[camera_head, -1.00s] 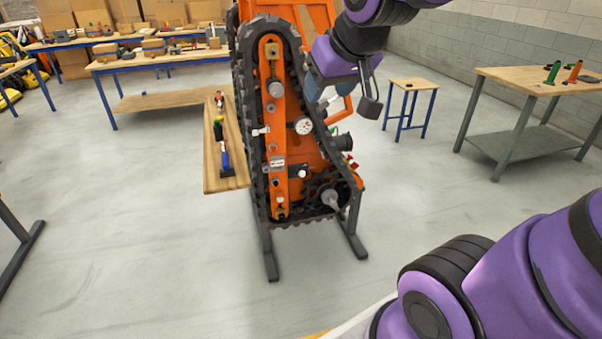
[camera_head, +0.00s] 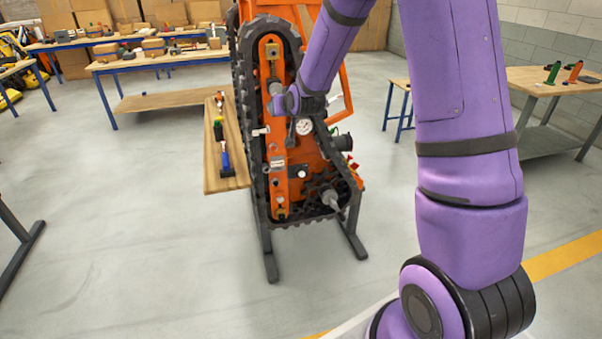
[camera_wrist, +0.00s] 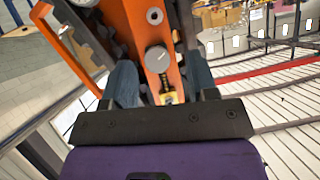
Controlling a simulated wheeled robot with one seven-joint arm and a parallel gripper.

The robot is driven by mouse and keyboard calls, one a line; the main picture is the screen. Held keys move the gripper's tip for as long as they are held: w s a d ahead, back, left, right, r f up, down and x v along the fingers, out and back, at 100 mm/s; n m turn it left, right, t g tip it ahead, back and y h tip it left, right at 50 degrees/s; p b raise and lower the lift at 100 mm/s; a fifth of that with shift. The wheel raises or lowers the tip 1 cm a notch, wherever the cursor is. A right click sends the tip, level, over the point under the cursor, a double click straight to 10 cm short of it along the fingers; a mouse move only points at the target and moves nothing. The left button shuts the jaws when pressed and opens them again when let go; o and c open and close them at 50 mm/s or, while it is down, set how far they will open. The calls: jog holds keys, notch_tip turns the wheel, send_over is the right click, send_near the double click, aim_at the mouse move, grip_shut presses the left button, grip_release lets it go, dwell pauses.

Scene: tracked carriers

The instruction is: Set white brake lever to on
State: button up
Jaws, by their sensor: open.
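The orange tracked carrier (camera_head: 299,160) stands upright in the middle of the head view. A small white lever (camera_head: 260,132) sticks out at the left edge of its orange side plate. Its on and off marks are too small to read. My gripper (camera_head: 281,104) is in front of the upper part of this plate, above the white lever. In the wrist view my gripper (camera_wrist: 161,80) is open, its blue-grey fingers on either side of the orange plate (camera_wrist: 127,18) and a round grey knob (camera_wrist: 158,58). Nothing is seen held. I cannot make out the white lever there.
A white dial (camera_head: 304,127) and a black knob with a white plate (camera_head: 298,172) are on the carrier. Red-tipped parts (camera_head: 354,165) stick out at its right. A wooden board (camera_head: 213,165) with coloured handles lies left. Floor in front is clear.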

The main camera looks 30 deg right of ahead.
jog(key=w+d+f+t, duration=0.1)
jog(key=w+d+f, duration=0.25)
jog(key=f, duration=0.45)
jog(key=m+t+h, duration=0.3)
jog(key=m+h, duration=0.1)
jog(key=h, duration=0.1)
send_near(300, 173)
jog(key=w+d+f, duration=0.1)
jog(key=w+f, duration=0.1)
jog(key=x, duration=1)
jog(key=shift+w+d+r, duration=0.1)
jog(key=shift+d+r, duration=0.25)
jog(key=shift+c, duration=0.4)
grip_shut()
